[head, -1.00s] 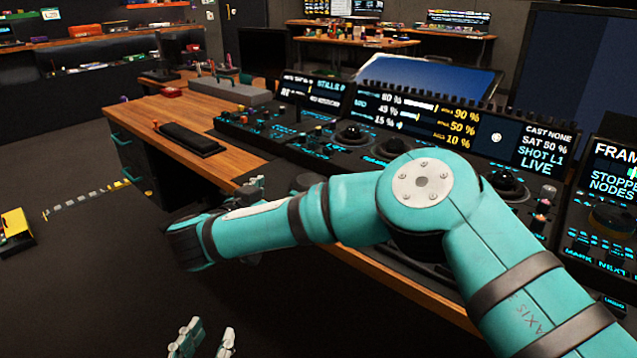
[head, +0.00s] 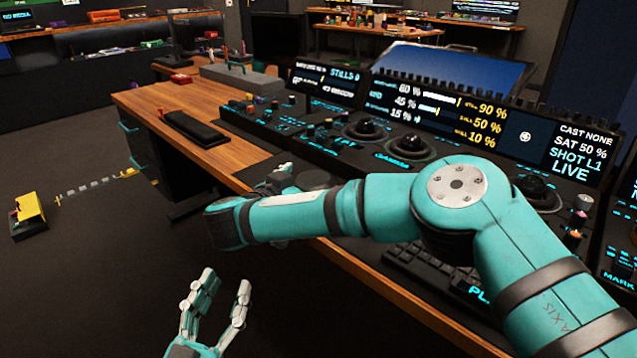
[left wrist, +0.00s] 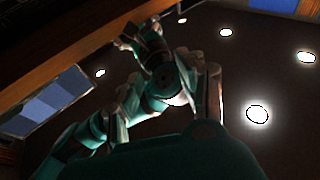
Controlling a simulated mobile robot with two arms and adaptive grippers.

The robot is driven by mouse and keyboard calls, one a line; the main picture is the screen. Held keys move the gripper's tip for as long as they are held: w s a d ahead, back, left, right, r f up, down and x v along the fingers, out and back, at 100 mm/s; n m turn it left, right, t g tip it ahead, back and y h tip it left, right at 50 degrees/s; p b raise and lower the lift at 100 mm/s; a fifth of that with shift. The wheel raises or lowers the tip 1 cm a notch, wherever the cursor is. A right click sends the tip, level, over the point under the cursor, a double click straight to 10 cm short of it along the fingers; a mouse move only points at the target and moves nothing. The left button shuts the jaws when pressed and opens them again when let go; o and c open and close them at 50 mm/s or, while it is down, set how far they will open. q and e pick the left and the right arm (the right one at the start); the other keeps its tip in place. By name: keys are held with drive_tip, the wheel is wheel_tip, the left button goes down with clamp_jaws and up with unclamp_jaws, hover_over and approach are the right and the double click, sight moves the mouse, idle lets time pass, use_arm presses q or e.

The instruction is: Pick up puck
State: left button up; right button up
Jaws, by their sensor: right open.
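No thing in view can be named as the puck with certainty. A dark round shape (head: 314,180) shows at the desk's front edge, beside my right gripper (head: 277,178); I cannot tell whether it is the puck or part of my arm. My right gripper is open, partly hidden behind my teal forearm, near the desk edge. My left gripper (head: 218,300) is open and empty, fingers spread upward, low in front of the desk. The left wrist view looks upward past my teal arm parts and shows no puck.
The wooden desk (head: 225,160) carries a black control panel with trackballs (head: 366,130), knobs and lit screens (head: 440,110). A black pad (head: 195,129) lies on its left part. A keyboard (head: 430,270) sits near the front edge. A yellow item (head: 28,208) is on the floor at left.

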sight(310, 181)
drive_tip(key=c, duration=1.1)
drive_tip(key=shift+c, duration=0.2)
drive_tip(key=shift+r, duration=0.1)
drive_tip(key=shift+r, duration=0.2)
wheel_tip(310, 181, up, 4)
drive_tip(key=shift+f+p, duration=0.25)
drive_tip(key=shift+p, duration=0.5)
use_arm(q)
drive_tip(key=s+a+f+g+y+p, duration=0.1)
drive_tip(key=s+f+g, duration=0.1)
drive_tip(key=f+g, duration=0.3)
drive_tip(key=s+a+f+g+y+p, duration=0.1)
drive_tip(key=f+g, duration=0.4)
drive_tip(key=f, duration=0.5)
drive_tip(key=shift+s+a+y, duration=0.6)
drive_tip(key=shift+s+a, duration=0.1)
drive_tip(key=shift+a, duration=0.05)
use_arm(e)
drive_tip(key=s, duration=1.6)
drive_tip(key=shift+r, duration=0.45)
use_arm(q)
drive_tip(key=shift+w, duration=0.1)
use_arm(e)
drive_tip(key=shift+d, duration=0.1)
